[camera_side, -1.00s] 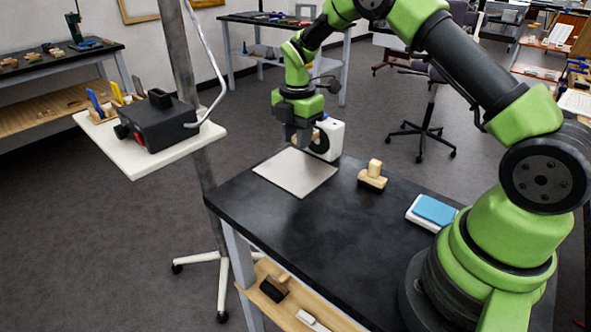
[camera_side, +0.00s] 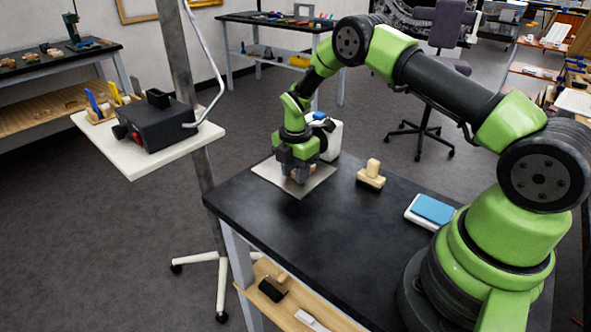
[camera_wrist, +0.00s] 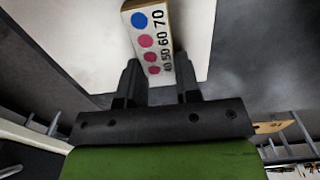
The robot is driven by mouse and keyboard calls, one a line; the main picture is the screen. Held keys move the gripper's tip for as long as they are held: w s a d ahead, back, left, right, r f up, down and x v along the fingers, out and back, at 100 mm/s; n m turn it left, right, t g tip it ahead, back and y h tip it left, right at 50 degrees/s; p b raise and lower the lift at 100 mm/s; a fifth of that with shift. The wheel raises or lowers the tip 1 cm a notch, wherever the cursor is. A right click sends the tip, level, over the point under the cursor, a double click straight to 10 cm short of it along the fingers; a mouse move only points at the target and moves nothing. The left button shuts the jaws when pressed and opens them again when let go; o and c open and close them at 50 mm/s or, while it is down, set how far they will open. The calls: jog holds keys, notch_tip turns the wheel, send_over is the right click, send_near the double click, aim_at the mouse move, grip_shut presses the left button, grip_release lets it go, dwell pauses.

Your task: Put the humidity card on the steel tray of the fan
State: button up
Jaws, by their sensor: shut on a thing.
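The humidity card (camera_wrist: 152,38) is a white strip with blue and pink dots and the numbers 50, 60 and 70, on a tan backing. My gripper (camera_wrist: 157,75) is shut on its near end in the wrist view, and the far end sticks out past the fingers. The steel tray (camera_side: 267,172) is a flat pale sheet on the dark table; it also shows beneath the card in the wrist view (camera_wrist: 195,35). In the side view my gripper (camera_side: 295,177) is low over the tray and mostly hides the card. I cannot tell whether the card touches the tray.
A white body with a blue top (camera_side: 328,137), perhaps the fan, stands just behind my gripper. A wooden-handled block (camera_side: 371,176) and a white-and-blue pad (camera_side: 432,210) lie to the right. A shelf with a black box (camera_side: 157,125) is at left. The table's front is clear.

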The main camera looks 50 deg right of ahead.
jog(key=o, duration=0.9)
jog(key=s+a+r+m+t, duration=0.1)
jog(key=s+a+r+m, duration=0.15)
jog(key=r, duration=0.85)
jog(key=s+a+r+m+t, duration=0.1)
jog(key=s+r+m, duration=0.15)
jog(key=r, duration=0.95)
jog(key=s+a+r+m+t+y, duration=0.1)
jog(key=s+a+r+m+t, duration=0.1)
jog(key=s+m, duration=0.6)
jog(key=s+a+r+m+t+y, duration=0.1)
jog(key=s+a+r+m+t, duration=0.2)
jog(key=s+m, duration=0.6)
jog(key=shift+s+a+r, duration=0.95)
jog(key=shift+s+r, duration=0.25)
jog(key=shift+s, duration=0.15)
